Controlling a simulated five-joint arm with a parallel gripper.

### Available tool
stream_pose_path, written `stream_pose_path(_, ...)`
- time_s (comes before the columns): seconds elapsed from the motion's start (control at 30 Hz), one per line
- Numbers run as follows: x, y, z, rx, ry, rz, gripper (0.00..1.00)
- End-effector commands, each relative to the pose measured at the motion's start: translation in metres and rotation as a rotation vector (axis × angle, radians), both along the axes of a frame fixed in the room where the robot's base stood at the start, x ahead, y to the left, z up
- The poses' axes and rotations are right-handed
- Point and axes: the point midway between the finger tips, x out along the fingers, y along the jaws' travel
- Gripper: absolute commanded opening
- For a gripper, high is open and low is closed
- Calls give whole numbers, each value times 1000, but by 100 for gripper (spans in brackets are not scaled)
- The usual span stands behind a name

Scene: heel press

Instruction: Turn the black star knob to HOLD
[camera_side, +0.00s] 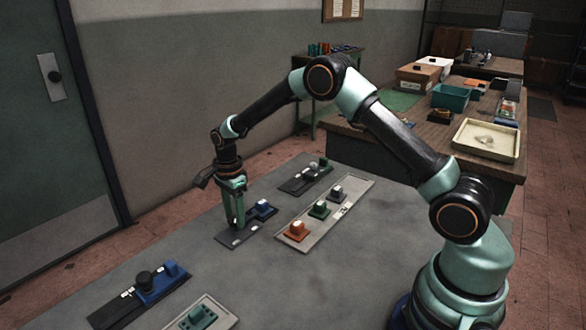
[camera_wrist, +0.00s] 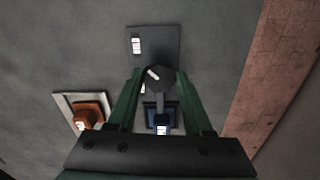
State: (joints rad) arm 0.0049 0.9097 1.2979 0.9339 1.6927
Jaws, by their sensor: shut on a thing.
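A dark knob (camera_wrist: 160,84) with a white pointer mark sits between the fingertips of my gripper (camera_wrist: 160,74) in the wrist view. My gripper is shut on it, and the mark slants toward the upper left. The knob is on a dark grey plate (camera_wrist: 165,38) with a white label (camera_wrist: 137,45) at its upper left; I cannot read the label.
An orange-based switch (camera_side: 296,231) stands on a pale panel (camera_side: 318,226) to the right, with green and grey ones. Another black knob (camera_side: 145,279) and a blue block (camera_side: 163,282) are on a plate at the front left. Grey tabletop lies free between them.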

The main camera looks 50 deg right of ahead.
Motion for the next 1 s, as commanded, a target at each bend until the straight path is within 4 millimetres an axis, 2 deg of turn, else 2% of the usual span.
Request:
stream_pose_path(0.1, 1, -1, 2, 0, -1, -5, 0)
stream_pose_path(0.13, 1, -1, 2, 0, -1, -5, 58)
stream_pose_path(0.2, 1, -1, 2, 0, -1, -5, 81)
stream_pose_path(0.5, 0, -1, 1, 0, 0, -1, 81)
stream_pose_path(0.63, 1, 0, 9, 0, -2, -1, 81)
stream_pose_path(0.77, 1, 0, 29, -1, -4, -1, 81)
stream_pose_path(1.0, 1, -1, 79, 0, -6, -2, 81)
